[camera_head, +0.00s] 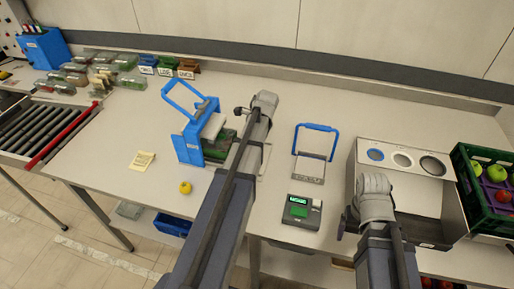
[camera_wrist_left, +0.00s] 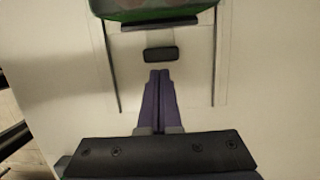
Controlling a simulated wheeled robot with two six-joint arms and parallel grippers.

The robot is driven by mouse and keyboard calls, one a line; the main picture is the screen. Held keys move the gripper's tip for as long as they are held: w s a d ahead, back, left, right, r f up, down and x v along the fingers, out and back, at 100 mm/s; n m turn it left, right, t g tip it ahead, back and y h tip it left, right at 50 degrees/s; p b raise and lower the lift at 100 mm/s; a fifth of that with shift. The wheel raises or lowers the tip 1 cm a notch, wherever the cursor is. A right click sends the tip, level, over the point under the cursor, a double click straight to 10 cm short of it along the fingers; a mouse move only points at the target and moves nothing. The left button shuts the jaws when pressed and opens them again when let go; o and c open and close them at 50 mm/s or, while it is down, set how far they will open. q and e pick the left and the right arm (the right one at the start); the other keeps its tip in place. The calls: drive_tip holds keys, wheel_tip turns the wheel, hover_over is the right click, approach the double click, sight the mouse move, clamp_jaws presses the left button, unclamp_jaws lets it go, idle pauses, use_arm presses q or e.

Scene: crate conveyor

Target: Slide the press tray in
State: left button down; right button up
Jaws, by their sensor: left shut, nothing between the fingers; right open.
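The blue press (camera_head: 188,145) stands on the counter with its blue lever (camera_head: 183,95) raised. Its press tray shows in part beside it, with green content (camera_head: 220,146); my left arm hides the rest. In the left wrist view the green content (camera_wrist_left: 160,11) is at the top. A dark handle block (camera_wrist_left: 160,54) lies between two thin dark rails. My left gripper (camera_wrist_left: 159,73) is shut and empty, its purple fingertips just short of the block; contact cannot be told. My right gripper (camera_head: 342,228) is open and empty, low at the right near the sorting panel.
A scale with a green display (camera_head: 300,212) and a second blue-handled device (camera_head: 310,166) stand between my arms. A panel with round holes (camera_head: 403,160) and a fruit crate (camera_head: 464,183) are right. A yellow fruit (camera_head: 185,187) and note (camera_head: 142,160) lie left.

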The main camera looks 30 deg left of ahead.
use_arm(q)
drive_tip(key=shift+a, duration=0.15)
drive_tip(key=a, duration=0.2)
drive_tip(key=s+a, duration=0.1)
drive_tip(key=a, duration=0.1)
drive_tip(key=shift+s+a, duration=0.1)
drive_tip(key=shift+a, duration=0.15)
drive_tip(key=d, duration=0.3)
drive_tip(key=w+d, duration=0.1)
drive_tip(key=shift+d+r+p, duration=0.25)
drive_tip(key=shift+r+p, duration=0.05)
use_arm(e)
drive_tip(key=shift+d+r, duration=0.1)
drive_tip(key=shift+r, duration=0.2)
use_arm(q)
drive_tip(key=p+v, duration=0.9)
drive_tip(key=shift+r, duration=0.2)
use_arm(e)
wheel_tip(320, 180, up, 9)
